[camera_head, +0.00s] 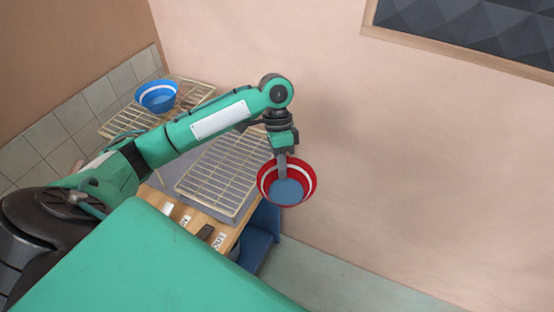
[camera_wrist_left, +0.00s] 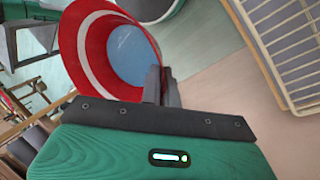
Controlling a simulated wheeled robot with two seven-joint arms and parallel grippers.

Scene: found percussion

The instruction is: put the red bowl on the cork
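The red bowl (camera_head: 304,196), with a white band and a blue-grey inside, hangs tilted in the air past the right edge of the bench. My left gripper (camera_head: 282,172) reaches down over it, with a finger inside the bowl. In the left wrist view the bowl (camera_wrist_left: 85,45) fills the upper left, and the gripper fingers (camera_wrist_left: 160,88) are closed on its wall at the rim. I cannot clearly make out the cork in either view. My right gripper is not in view.
A wire rack (camera_head: 215,172) lies on the bench, and it also shows in the left wrist view (camera_wrist_left: 285,45). A blue bowl (camera_head: 157,96) stands on another rack at the back left. Small cards and a dark block (camera_head: 205,231) lie along the wooden front edge.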

